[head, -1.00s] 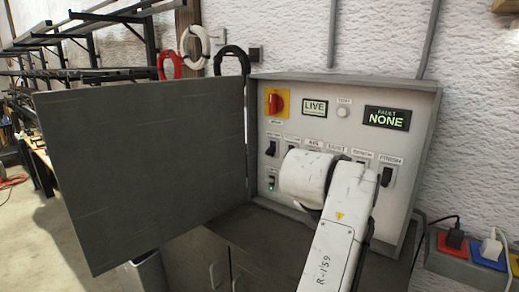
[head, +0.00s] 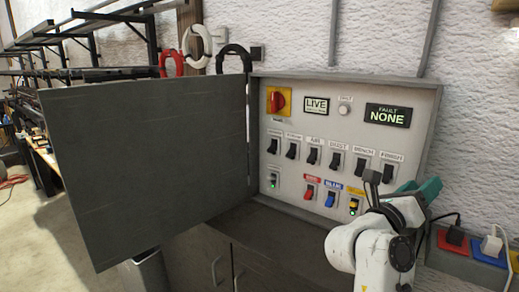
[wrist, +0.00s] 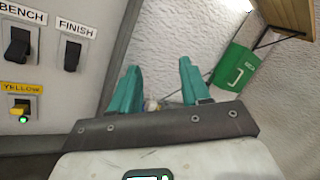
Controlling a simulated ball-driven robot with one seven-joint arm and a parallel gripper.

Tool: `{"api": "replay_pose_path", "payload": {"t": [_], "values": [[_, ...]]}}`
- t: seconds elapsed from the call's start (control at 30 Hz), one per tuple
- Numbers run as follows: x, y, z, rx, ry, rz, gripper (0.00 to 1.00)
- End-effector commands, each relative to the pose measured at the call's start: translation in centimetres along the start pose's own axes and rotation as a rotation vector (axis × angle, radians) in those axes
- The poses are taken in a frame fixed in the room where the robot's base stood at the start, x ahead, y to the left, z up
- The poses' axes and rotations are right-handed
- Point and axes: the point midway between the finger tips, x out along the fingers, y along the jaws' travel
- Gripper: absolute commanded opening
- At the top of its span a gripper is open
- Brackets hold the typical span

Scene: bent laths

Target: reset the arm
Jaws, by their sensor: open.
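My gripper (head: 428,190) has teal fingers and is at the lower right of the panel in the head view. In the wrist view my gripper (wrist: 165,85) shows its two fingers spread apart with nothing between them. The switch panel (head: 300,185) stands open, with a LIVE sign (head: 316,105), a red rotary switch on a yellow plate (head: 278,101) and a fault display (head: 387,116) reading NONE. The FINISH switch (wrist: 72,56) and the yellow switch (wrist: 20,109), with a green light, are left of my fingers in the wrist view. The gripper touches no switch that I can see.
The grey cabinet door (head: 150,165) is swung open to the left. Red and blue sockets with plugs (head: 470,245) are at the lower right, close to my arm. A green sign (wrist: 234,67) and a wooden shelf (wrist: 285,18) show in the wrist view.

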Motion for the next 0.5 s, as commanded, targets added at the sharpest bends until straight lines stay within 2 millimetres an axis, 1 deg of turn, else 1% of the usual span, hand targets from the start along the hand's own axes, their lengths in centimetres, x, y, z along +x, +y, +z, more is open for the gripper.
{"api": "replay_pose_path", "payload": {"t": [0.03, 0.1, 0.17, 0.23, 0.3, 0.37, 0.47, 0.5], "values": [[0.0, -0.9, 0.1, -0.083, -0.114, -0.048, 0.47], [-0.6, -1.7, 1.0, -0.204, -0.283, -0.101, 0.47], [-1.6, -1.8, 1.7, -0.313, -0.425, -0.131, 0.47], [-3.3, -1.4, 2.1, -0.446, -0.587, -0.151, 0.47], [-5.3, -0.3, 2.0, -0.585, -0.747, -0.152, 0.47], [-7.3, 1.0, 1.3, -0.708, -0.879, -0.138, 0.47], [-10.7, 3.6, -1.0, -0.915, -1.088, -0.083, 0.47], [-12.2, 4.8, -2.4, -0.999, -1.169, -0.049, 0.47]]}}
